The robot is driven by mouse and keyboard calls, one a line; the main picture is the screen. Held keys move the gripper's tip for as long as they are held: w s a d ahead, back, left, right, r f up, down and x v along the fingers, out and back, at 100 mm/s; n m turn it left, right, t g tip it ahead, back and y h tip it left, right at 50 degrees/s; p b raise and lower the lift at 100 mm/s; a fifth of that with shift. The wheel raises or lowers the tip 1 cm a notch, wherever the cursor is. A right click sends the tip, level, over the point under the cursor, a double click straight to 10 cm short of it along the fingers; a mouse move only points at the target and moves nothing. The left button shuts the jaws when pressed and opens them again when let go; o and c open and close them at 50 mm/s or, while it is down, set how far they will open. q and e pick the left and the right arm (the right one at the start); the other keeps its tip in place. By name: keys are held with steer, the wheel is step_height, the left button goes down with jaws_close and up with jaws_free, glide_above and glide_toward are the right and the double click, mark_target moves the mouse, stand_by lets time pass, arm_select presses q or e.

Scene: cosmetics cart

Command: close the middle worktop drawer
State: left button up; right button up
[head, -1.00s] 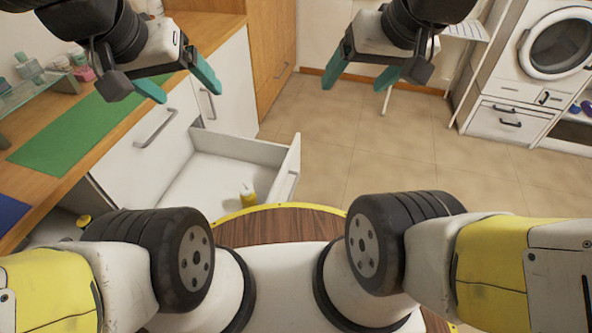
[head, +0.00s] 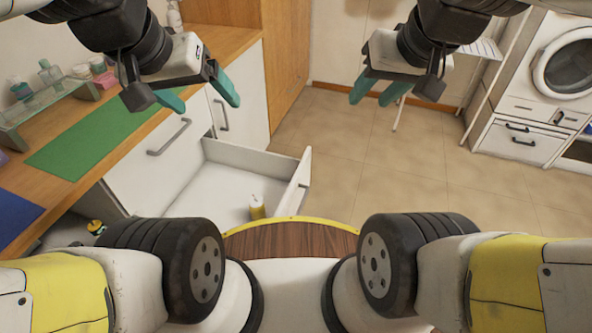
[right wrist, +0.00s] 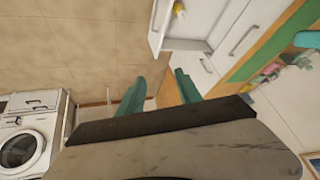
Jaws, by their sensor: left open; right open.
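The open drawer (head: 220,190) is white and pulled out from the worktop cabinet, left of centre in the head view. Its front panel (head: 298,186) faces right, and a small yellow and white bottle (head: 257,207) is inside. The drawer also shows at the top of the right wrist view (right wrist: 185,45). My left gripper (head: 203,100) is open and empty, above and beyond the drawer, in front of the cabinet doors. My right gripper (head: 377,96) is open and empty over the floor, right of the drawer and apart from it. Its two teal fingers show in the right wrist view (right wrist: 158,92).
The wooden worktop (head: 120,150) on the left carries a green mat (head: 95,138), a blue mat (head: 12,215) and a glass shelf (head: 45,105) with bottles. A washing machine (head: 570,70) stands at the far right. The tiled floor (head: 400,170) between is clear.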

steer(key=shift+m+h, duration=0.3)
steer(key=shift+h, duration=0.2)
steer(key=w+f, duration=0.2)
steer(key=w, duration=0.1)
steer(key=w+d+f, duration=0.1)
steer(key=w+f, duration=0.1)
steer(key=w, duration=0.2)
steer(key=w+f, duration=0.2)
steer(key=w, duration=0.2)
steer(key=shift+d+f, duration=0.15)
jaws_close()
steer(key=w+d+r+x, duration=0.1)
steer(key=x, duration=1.3)
steer(key=m+y, duration=0.3)
glide_toward(301, 175)
steer(key=s+d+r, duration=0.4)
steer(key=d, duration=0.1)
steer(key=shift+w+a+r+x, duration=0.1)
steer(key=shift+a+r+x, duration=0.25)
steer(key=shift+x, duration=1.65)
steer(key=shift+w+a+r+x, duration=0.1)
steer(key=shift+a+x, duration=0.4)
steer(key=shift+x, duration=1.45)
steer(key=shift+w+a+r+x, duration=0.1)
steer(key=shift+a+r+x, duration=0.25)
steer(key=shift+x, duration=1.65)
